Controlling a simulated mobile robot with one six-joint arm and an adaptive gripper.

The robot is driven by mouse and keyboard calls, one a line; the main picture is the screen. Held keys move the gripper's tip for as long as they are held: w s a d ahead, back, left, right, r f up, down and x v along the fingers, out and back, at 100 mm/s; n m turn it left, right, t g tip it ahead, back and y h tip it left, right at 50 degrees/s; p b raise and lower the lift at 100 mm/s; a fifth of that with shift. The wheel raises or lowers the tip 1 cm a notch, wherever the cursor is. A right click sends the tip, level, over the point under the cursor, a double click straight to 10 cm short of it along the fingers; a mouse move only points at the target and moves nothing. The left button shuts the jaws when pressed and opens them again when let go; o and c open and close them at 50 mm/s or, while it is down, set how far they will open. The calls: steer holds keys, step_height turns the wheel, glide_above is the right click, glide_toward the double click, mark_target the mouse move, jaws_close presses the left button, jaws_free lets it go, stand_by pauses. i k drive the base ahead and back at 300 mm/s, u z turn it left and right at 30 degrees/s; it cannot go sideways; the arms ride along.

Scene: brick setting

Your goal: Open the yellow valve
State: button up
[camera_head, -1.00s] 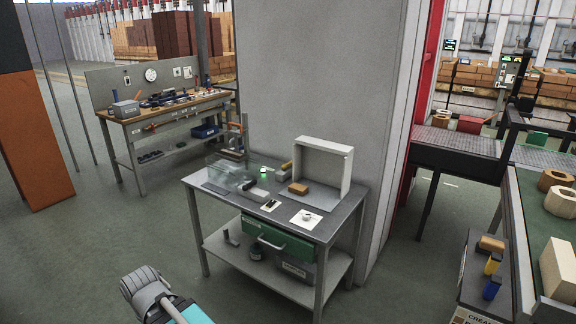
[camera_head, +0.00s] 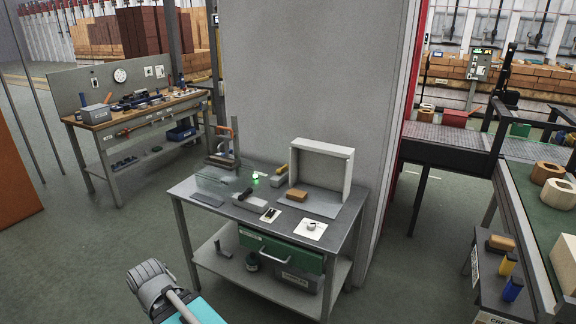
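I cannot make out a yellow valve for certain in this view. A small yellow part (camera_head: 281,170) shows at the back of the small grey table, beside the white open box, too small to identify. A grey rounded part of my arm with a teal section shows at the bottom, left of centre, in front of the table. My gripper's fingers are not in view.
The small metal table (camera_head: 345,232) holds a brown brick (camera_head: 297,195), the white open box (camera_head: 347,160) and small devices; a green drawer (camera_head: 275,252) is below. A workbench (camera_head: 128,127) stands behind left. A conveyor (camera_head: 450,137) is at right. Floor left of the table is clear.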

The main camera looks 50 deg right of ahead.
mark_target(286, 167)
steer(key=z, duration=0.25)
steer(key=i, duration=0.75)
steer(key=z, duration=0.95)
steer(key=i, duration=1.1)
steer(key=z, duration=0.45)
steer(key=k, duration=0.9)
steer(key=z, duration=0.15)
steer(key=i, duration=0.35)
steer(key=z, duration=0.05)
